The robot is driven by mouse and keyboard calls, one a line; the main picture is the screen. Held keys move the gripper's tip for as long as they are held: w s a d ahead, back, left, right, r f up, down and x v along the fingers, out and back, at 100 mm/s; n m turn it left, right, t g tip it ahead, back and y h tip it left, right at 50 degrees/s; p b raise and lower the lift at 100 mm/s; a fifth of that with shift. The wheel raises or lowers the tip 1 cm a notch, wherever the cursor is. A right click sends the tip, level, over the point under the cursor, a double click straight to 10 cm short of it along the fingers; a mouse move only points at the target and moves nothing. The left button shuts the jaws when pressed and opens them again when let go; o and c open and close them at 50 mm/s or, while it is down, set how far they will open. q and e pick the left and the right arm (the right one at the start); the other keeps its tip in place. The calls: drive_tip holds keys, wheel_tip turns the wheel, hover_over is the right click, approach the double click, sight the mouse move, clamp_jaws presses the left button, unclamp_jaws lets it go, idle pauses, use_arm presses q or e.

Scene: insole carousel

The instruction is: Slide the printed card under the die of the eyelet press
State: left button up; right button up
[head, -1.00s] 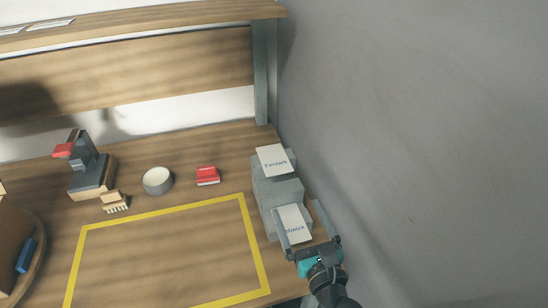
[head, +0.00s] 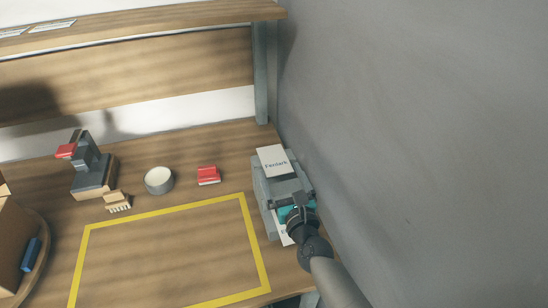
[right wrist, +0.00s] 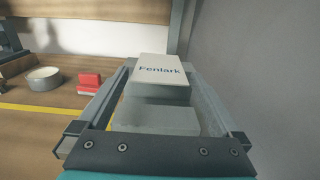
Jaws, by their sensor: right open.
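A white printed card reading "Fenlark" (head: 273,161) lies on the upper step of a grey stepped block (head: 261,190) by the right wall. A second card (head: 284,235) on the lower step is mostly hidden under my right arm. My right gripper (head: 290,189) is open over the block, pointing at the Fenlark card. In the right wrist view the Fenlark card (right wrist: 159,68) lies between the two fingers, which appear not to grip it. The eyelet press (head: 92,172), dark grey with a red-ended lever on a wooden base, stands at the left. My left gripper is out of view.
A round pale dish (head: 159,180), a red block (head: 208,175) and a small wooden brush (head: 117,201) stand between press and stepped block. A yellow outline (head: 169,214) marks clear table in front. A round turntable (head: 40,262) is at the left edge. The wall is close on the right.

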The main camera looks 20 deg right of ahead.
drive_tip(key=shift+w, duration=0.6)
drive_tip(key=shift+c, duration=0.2)
drive_tip(key=c, duration=1.1)
drive_tip(key=shift+r, duration=0.15)
